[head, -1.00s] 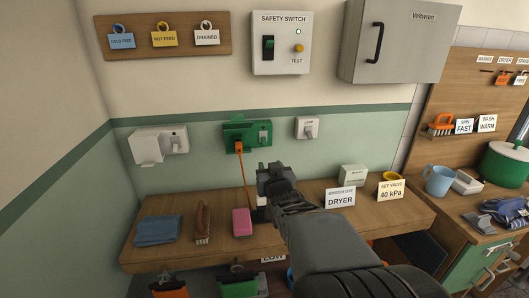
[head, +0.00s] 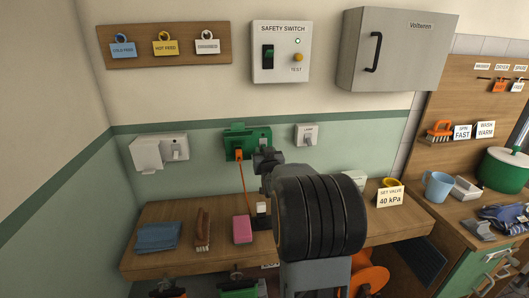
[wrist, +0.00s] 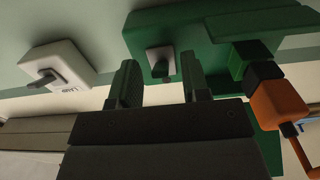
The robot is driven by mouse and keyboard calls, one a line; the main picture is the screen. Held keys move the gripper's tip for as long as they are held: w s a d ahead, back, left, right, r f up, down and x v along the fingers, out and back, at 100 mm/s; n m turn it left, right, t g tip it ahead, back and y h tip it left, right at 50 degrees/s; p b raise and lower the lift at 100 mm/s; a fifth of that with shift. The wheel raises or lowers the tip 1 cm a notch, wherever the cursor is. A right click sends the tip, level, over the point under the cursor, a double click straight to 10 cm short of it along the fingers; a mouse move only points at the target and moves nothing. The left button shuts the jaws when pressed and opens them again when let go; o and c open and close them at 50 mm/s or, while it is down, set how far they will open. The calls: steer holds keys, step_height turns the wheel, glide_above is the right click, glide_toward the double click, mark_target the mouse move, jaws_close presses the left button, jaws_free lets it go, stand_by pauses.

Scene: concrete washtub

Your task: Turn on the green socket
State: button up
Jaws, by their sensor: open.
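The green socket (wrist: 210,22) also shows in the wrist view, where the orange plug (wrist: 279,108) is at right. Its small grey switch (wrist: 160,62) lies between my two fingertips in that view. My gripper (wrist: 160,68) is open and empty, close in front of the switch; contact cannot be told. In the head view my gripper (head: 268,158) is just below right of the socket, its fingers largely hidden.
Below, a wooden shelf (head: 180,262) holds a blue cloth (head: 160,238), a brush (head: 203,230) and a pink sponge (head: 242,229). The safety switch (head: 281,52) hangs above.

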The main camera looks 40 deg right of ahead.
steer(key=shift+w+d, duration=0.1)
steer(key=shift+w, duration=0.2)
jaws_close()
